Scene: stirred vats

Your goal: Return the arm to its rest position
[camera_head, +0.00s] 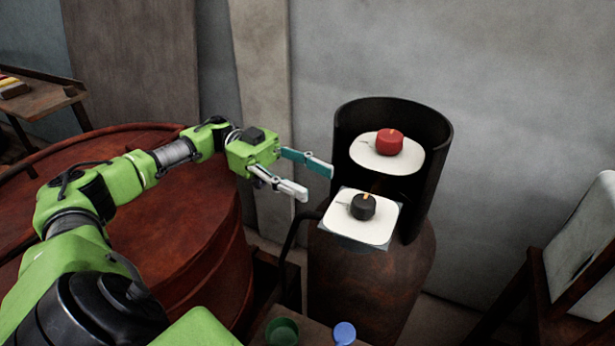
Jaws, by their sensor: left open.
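My left arm comes in from the left, stretched out over a large round red-brown vat. My left gripper (318,181) is open and empty, with its two fingers apart and pointing right. It hangs just left of a stand with two white panels, apart from the knobs. The upper white panel (366,160) carries a red knob (389,142). The lower white panel (345,227) carries a black knob (363,206) with an orange mark. My right gripper is not in view.
The red-brown vat (205,262) fills the left. A dark curved shield (433,150) stands behind the panels on a rusty drum (365,285). A green round thing (282,331) and a blue one (344,333) are at the bottom. A chair (580,255) stands right, a small table (40,101) far left.

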